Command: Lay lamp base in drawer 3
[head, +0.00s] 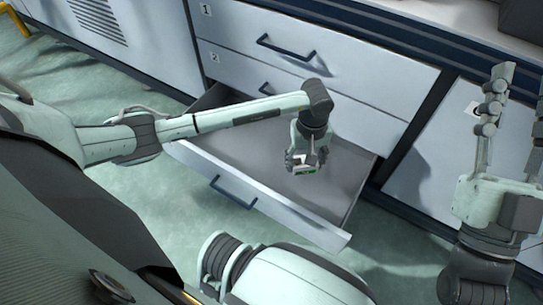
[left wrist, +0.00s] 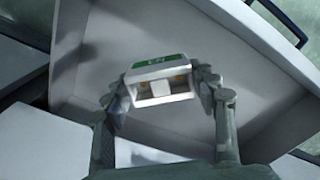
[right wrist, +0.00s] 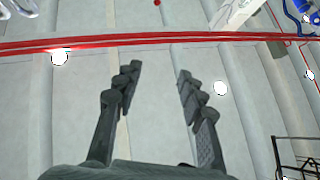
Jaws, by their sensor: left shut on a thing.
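The lamp base is a small white box-like piece with a green label. It shows in the left wrist view (left wrist: 160,85) and, small, in the head view (head: 304,170). My left gripper (head: 303,162) is shut on it, with one finger on each side, and holds it over the open drawer. The open bottom drawer (head: 262,198) is pulled out below drawers 1 and 2; its own number is hidden. Its grey floor looks empty where it shows. My right gripper (right wrist: 157,75) is open and empty, raised at the right, its fingers pointing up.
Drawer 1 (head: 240,30) and drawer 2 (head: 235,70) are closed above the open drawer. The worktop (head: 440,25) runs above them. A closed cabinet front (head: 425,165) stands to the right. The green floor (head: 130,215) in front is clear apart from my own body.

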